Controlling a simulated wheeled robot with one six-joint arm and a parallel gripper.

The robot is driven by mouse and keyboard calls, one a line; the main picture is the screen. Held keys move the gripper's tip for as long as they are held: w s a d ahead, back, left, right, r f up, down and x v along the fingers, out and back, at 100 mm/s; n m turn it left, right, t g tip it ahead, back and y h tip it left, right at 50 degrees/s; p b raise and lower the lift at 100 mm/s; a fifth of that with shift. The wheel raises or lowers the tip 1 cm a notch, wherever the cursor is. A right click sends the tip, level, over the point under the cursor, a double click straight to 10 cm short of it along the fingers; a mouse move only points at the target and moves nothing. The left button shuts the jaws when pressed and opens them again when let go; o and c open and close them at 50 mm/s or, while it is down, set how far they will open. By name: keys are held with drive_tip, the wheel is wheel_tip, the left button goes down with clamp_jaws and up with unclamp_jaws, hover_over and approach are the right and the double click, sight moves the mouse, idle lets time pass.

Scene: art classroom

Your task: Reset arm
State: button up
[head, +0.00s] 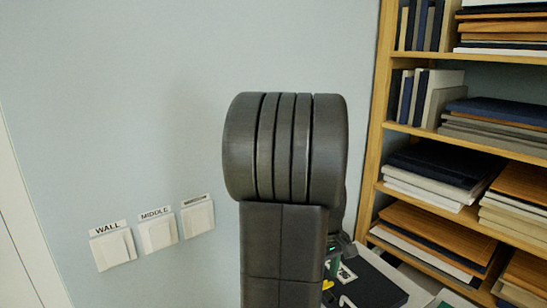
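My arm rises in the middle of the head view, with a dark grey rounded joint above a straight link. It is close to the camera and covers much of the view. My gripper's fingers do not show; they may be hidden behind the arm or out of the picture. Small dark and green parts show just right of the link, too covered to make out.
Three white switches are on the pale wall: one labelled WALL (114,250), one labelled MIDDLE (158,234), and a third (197,218) whose label I cannot read. A wooden shelf (440,140) with books and stacked boards stands at right. A dark flat item (376,288) lies at lower right.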

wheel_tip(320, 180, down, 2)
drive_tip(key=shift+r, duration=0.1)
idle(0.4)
